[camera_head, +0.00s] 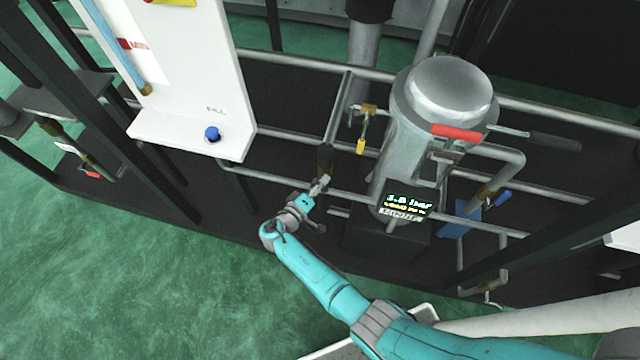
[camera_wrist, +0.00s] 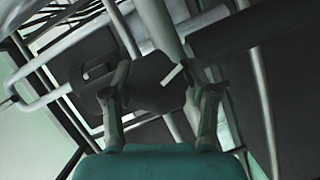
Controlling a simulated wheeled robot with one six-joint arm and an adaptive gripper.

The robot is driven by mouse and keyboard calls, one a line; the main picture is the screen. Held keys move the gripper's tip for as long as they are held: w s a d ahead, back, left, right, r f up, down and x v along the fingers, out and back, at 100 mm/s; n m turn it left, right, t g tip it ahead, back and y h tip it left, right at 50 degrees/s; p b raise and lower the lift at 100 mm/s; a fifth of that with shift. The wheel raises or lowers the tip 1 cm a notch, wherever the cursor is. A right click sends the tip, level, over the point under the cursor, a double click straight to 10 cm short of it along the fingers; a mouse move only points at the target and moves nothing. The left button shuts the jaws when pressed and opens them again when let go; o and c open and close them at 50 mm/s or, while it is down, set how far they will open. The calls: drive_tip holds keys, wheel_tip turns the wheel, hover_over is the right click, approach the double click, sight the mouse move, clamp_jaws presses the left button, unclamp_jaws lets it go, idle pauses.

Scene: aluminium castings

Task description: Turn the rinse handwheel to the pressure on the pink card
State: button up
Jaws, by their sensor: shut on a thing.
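My gripper (camera_head: 322,182) is at the dark valve fitting (camera_head: 325,158) on the pipework, left of the steel vessel. In the wrist view its two fingers (camera_wrist: 160,97) stand on either side of a dark blocky part (camera_wrist: 158,80), which I take for the rinse handwheel. The gripper is shut on it; the fingers and the dim light hide its rim and any marks. A display (camera_head: 408,203) on the vessel's front shows a green bar reading, which looks like 1.8, though the digits are blurred. I cannot make out a pink card in either view.
The steel vessel (camera_head: 447,100) has a red lever (camera_head: 457,132). A yellow-handled valve (camera_head: 361,146) hangs left of it, a blue-handled one (camera_head: 503,198) right. A white panel (camera_head: 185,70) with a blue knob (camera_head: 212,134) stands left. Green floor (camera_head: 150,285) is clear in front.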

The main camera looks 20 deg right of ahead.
idle(0.4)
drive_tip(key=o, duration=1.2)
drive_tip(key=shift+c, duration=0.2)
drive_tip(key=v, duration=1.2)
drive_tip(key=shift+f, duration=0.1)
drive_tip(key=shift+s, duration=0.1)
